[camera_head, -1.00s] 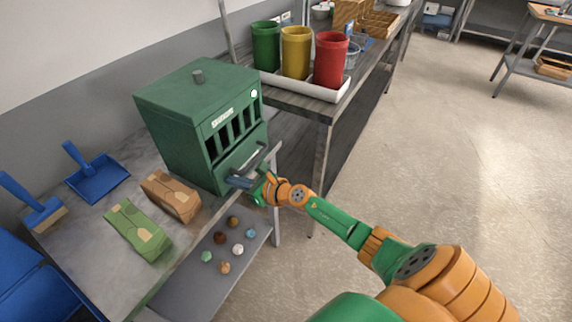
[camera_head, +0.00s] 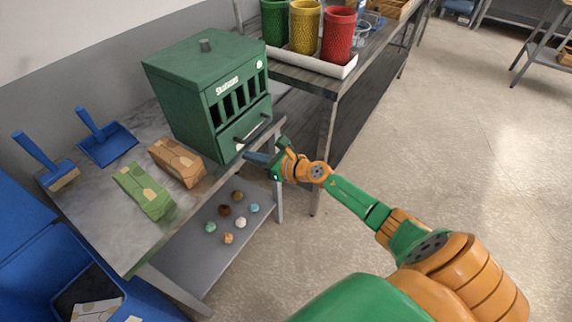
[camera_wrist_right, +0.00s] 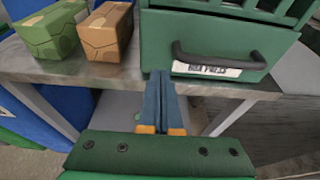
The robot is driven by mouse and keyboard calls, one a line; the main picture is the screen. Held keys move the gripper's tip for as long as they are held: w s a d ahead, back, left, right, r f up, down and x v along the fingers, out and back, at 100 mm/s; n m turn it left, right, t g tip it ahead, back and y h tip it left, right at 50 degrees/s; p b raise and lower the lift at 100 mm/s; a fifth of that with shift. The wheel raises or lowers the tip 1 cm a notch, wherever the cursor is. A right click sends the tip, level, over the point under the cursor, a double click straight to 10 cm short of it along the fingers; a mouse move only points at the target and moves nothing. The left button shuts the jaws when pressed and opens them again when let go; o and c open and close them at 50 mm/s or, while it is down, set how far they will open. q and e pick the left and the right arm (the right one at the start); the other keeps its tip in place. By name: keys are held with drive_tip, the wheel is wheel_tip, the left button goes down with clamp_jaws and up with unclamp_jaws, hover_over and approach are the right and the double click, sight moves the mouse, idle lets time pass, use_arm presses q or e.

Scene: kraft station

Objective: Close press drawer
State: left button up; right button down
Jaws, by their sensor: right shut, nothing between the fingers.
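The green press (camera_head: 190,100) stands upright on the grey table. Its drawer (camera_head: 228,138) is at the bottom of its front and looks flush or nearly flush with the body. The drawer has a dark bar handle (camera_head: 252,128); the wrist view shows the drawer front (camera_wrist_right: 215,30), with the handle (camera_wrist_right: 216,60) and a white label. My right gripper (camera_head: 250,157) is shut and empty, just in front of and below the drawer. In the wrist view its blue fingers (camera_wrist_right: 158,80) lie together, apart from the handle. My left gripper is not in view.
A green packet (camera_head: 145,190) and a brown packet (camera_head: 177,161) lie left of the press. Blue dustpan (camera_head: 106,143) and brush (camera_head: 45,162) are farther left. Several small balls lie on the lower shelf (camera_head: 190,262). Red, yellow and green cups stand on the tray (camera_head: 312,67) behind.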

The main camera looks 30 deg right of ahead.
drive_tip(key=v, duration=0.8)
drive_tip(key=s+d+f+m+g+h, duration=0.1)
drive_tip(key=s+d+f+m+h, duration=0.15)
drive_tip(key=f+m, duration=0.45)
drive_tip(key=s+d+f+m+g+h, duration=0.1)
drive_tip(key=s+d+f+m+h, duration=0.1)
drive_tip(key=s+f+m, duration=0.4)
drive_tip(key=s+d+f+m+g+h, duration=0.1)
drive_tip(key=s+d+f+m+h, duration=0.1)
drive_tip(key=f+m, duration=0.7)
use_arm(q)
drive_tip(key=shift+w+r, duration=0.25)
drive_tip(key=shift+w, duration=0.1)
use_arm(e)
drive_tip(key=s+a+f+m+g, duration=0.3)
drive_tip(key=s+a+f+m, duration=0.1)
drive_tip(key=s, duration=0.4)
drive_tip(key=s+a+f+m+g, duration=0.3)
drive_tip(key=s+a+f+m, duration=0.1)
drive_tip(key=s, duration=0.5)
drive_tip(key=s+a+f+m+g, duration=0.3)
drive_tip(key=s+f+m, duration=0.3)
drive_tip(key=s+m, duration=0.2)
drive_tip(key=shift+s+a+f+y, duration=0.25)
drive_tip(key=shift+s+a+y, duration=0.1)
drive_tip(key=shift+a, duration=0.2)
